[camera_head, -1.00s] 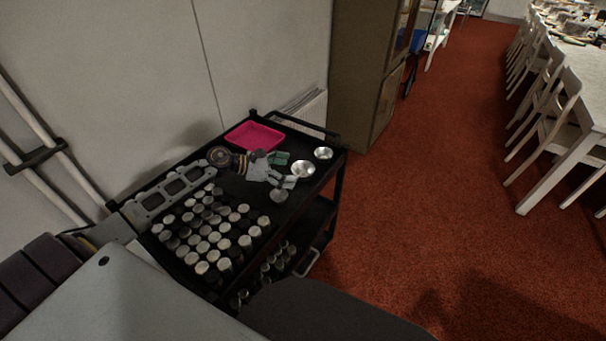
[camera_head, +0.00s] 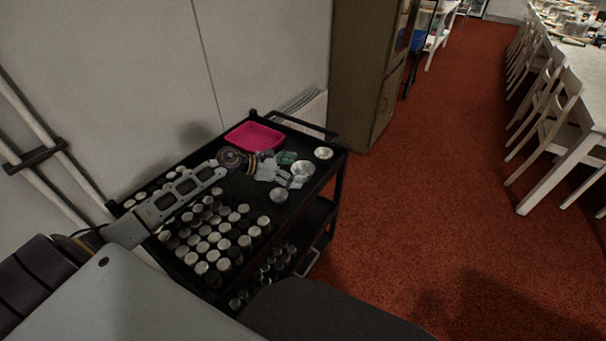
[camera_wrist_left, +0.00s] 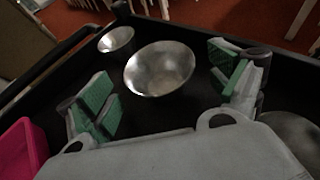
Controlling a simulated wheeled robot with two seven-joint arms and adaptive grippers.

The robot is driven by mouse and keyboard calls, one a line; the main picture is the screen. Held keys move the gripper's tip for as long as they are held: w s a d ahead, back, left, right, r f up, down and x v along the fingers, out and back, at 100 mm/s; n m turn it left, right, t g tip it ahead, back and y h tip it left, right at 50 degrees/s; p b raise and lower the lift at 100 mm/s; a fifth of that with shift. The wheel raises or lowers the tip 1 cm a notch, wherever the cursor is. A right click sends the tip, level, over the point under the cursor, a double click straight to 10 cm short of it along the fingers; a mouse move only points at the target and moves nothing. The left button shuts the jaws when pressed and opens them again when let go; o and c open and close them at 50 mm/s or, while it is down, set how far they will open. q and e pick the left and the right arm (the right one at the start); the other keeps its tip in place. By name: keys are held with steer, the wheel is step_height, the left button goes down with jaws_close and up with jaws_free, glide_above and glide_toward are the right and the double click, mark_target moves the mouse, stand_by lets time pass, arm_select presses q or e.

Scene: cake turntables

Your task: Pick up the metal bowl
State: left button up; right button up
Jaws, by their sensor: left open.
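Three metal bowls stand on the black cart's top. The largest metal bowl (camera_head: 304,169) is near the right side; in the left wrist view this bowl (camera_wrist_left: 160,69) appears between and beyond my fingers. A smaller bowl (camera_head: 323,153) stands behind it, also in the left wrist view (camera_wrist_left: 116,40). A third bowl (camera_head: 278,195) stands nearer, in front. My left gripper (camera_head: 290,170) is open and empty, its green-padded fingers on either side of the large bowl's near part. Whether they touch it I cannot tell. My right gripper is not in view.
The black cart (camera_head: 262,234) holds rows of silver-lidded jars (camera_head: 205,240) at the front left and a pink tray (camera_head: 253,136) at the back. A wall is behind the cart. Red floor lies open to the right, with white chairs (camera_head: 545,130) beyond.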

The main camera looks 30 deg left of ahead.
arm_select(q)
steer(key=shift+x, duration=1.5)
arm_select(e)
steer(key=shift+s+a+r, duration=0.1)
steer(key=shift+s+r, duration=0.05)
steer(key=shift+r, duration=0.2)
arm_select(q)
steer(key=c, duration=1.1)
steer(key=shift+o, duration=0.2)
steer(key=shift+r, duration=0.2)
steer(key=shift+a+r, duration=0.1)
steer(key=shift+r, duration=0.5)
step_height(320, 180, up, 17)
steer(key=p, duration=0.2)
steer(key=shift+f, duration=0.2)
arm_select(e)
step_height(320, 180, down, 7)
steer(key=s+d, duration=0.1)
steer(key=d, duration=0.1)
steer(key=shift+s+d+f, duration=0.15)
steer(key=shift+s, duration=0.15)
